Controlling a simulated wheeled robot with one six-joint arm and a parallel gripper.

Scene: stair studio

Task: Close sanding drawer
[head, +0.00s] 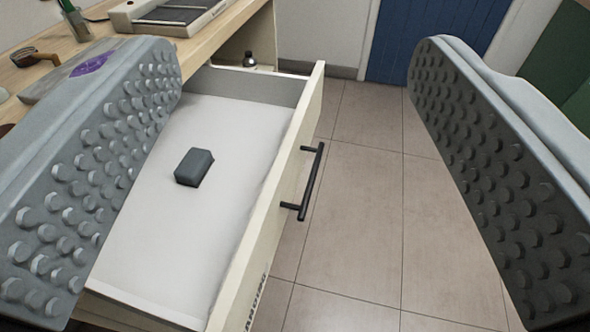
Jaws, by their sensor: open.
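The sanding drawer (275,188) is pulled out from under the wooden workbench, with its cream front facing right. A black bar handle (308,182) is fixed on that front. A small dark grey block (194,167) lies on the drawer's white bottom. Lettering shows at the near lower end of the front, too slanted to read fully. My gripper (297,75) is open, its studded grey fingers wide apart. The left finger is seen over the drawer and hides part of it. The right finger is seen over the floor. The handle lies between the fingers in the picture, and neither finger appears to touch it.
The tiled floor (365,200) right of the drawer is clear. A blue door (420,40) stands beyond.

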